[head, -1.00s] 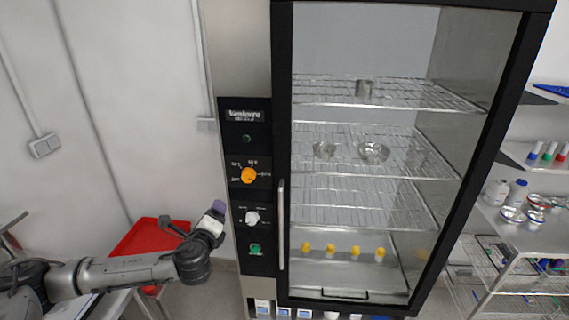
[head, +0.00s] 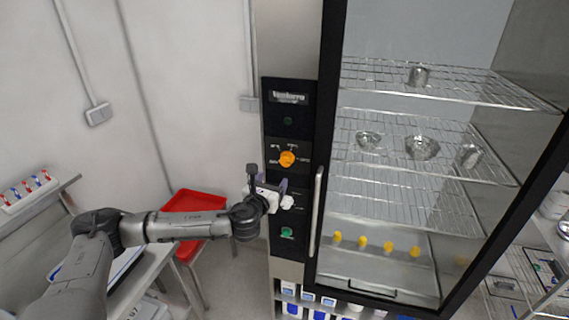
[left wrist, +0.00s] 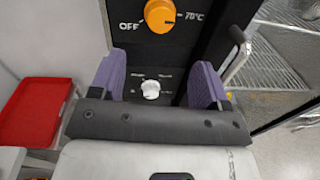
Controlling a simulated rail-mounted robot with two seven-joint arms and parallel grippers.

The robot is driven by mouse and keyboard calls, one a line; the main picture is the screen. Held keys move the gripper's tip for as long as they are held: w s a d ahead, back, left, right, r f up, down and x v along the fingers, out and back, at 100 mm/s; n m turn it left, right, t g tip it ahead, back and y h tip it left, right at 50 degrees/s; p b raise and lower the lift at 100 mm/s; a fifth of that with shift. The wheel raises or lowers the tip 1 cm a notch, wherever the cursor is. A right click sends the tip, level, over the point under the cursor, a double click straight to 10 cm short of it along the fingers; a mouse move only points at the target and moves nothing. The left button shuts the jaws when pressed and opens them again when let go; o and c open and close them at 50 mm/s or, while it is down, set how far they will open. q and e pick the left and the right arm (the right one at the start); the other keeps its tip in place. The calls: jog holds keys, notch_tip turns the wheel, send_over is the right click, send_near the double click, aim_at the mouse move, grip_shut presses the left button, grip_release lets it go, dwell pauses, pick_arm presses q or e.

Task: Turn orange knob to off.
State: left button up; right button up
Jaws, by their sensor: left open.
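The orange knob (head: 287,159) is on the black control panel (head: 290,105) left of the glass door. In the left wrist view the orange knob (left wrist: 159,15) is at the top, with an OFF mark to its left and a 70°C mark to its right. The knob's exact pointing is hard to tell. My left gripper (head: 266,184) is just below and left of the knob, in front of the panel. Its purple fingers (left wrist: 160,85) are open and empty, apart from the knob. A white knob (left wrist: 150,88) shows between them. My right gripper is not in view.
The door's vertical handle (head: 317,212) is right of the panel. A green button (head: 287,232) is below the white knob. A red tray (head: 200,205) stands at the left. Metal dishes (head: 421,148) and yellow-capped vials (head: 388,247) sit inside the glass-door cabinet.

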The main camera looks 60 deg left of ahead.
aim_at(285, 163)
pick_arm(q)
jog(key=p+x, duration=0.1)
jog(key=x, duration=0.8)
jog(key=shift+w+a, duration=0.15)
jog(key=shift+w, duration=0.1)
jog(key=shift+w+a+p, duration=0.35)
jog(key=shift+w+a, duration=0.1)
jog(key=shift+w, duration=0.1)
jog(key=shift+c, duration=0.3)
jog(key=c, duration=0.9)
